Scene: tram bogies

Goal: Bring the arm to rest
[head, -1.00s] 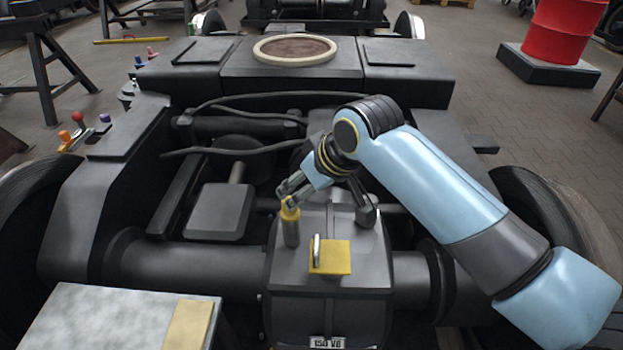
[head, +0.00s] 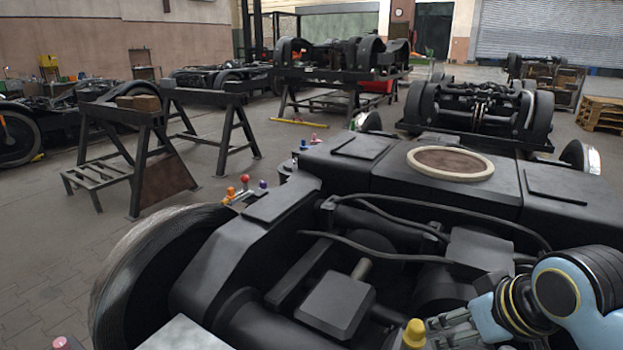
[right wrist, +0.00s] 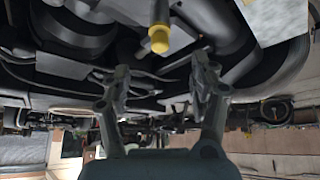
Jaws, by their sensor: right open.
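My right arm comes in from the lower right in the head view. Its right gripper (head: 435,332) is low over the near tram bogie (head: 255,242), beside a yellow-capped peg (head: 414,334). In the right wrist view the two fingers of the gripper (right wrist: 160,80) stand apart with nothing between them. The yellow tip of the peg (right wrist: 159,42) shows beyond the fingers, apart from them. The lower part of the peg is cut off in the head view. My left gripper is in no view.
A cream ring (head: 450,163) lies on the bogie's crossbeam. Small coloured knobs (head: 245,183) stand at its left side. Dark trestles (head: 140,150) stand on the floor at left, and more bogies (head: 480,110) stand behind. A pale surface (head: 185,334) is at the bottom edge. Paved floor is open at lower left.

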